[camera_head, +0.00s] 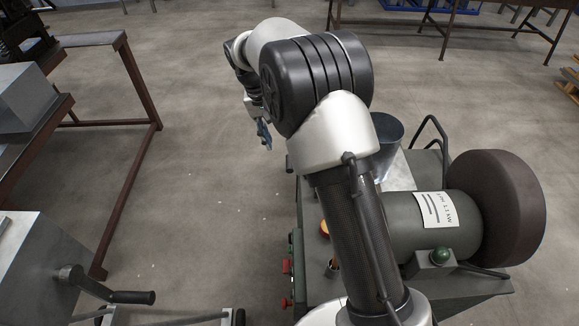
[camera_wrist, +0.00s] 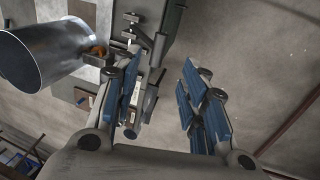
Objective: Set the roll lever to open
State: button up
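A crank-like lever (camera_head: 120,295) with a black grip sticks out to the right from a grey metal housing (camera_head: 30,262) at the lower left of the head view. No label shows whether it is the roll lever, and its setting cannot be read. My gripper (camera_head: 264,133) hangs above the floor, up and to the right of this lever and well apart from it. In the wrist view my gripper (camera_wrist: 163,72) has its blue-padded fingers spread, with nothing held between them. The lever cannot be made out in the wrist view.
A steel-framed table (camera_head: 95,40) stands at the upper left, with a grey box (camera_head: 22,97) beside it. A metal bucket (camera_head: 385,130) stands by a dark green machine (camera_head: 400,220) with a brown drum (camera_head: 500,205). The bucket (camera_wrist: 45,52) also shows in the wrist view. Open floor lies between.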

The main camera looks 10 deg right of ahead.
aim_at(288, 164)
jog(key=b+x, duration=0.3)
jog(key=x, duration=1)
jog(key=shift+f+b, duration=0.3)
jog(key=shift+f, duration=0.1)
jog(key=shift+d, duration=0.1)
jog(key=c, duration=0.6)
grip_shut()
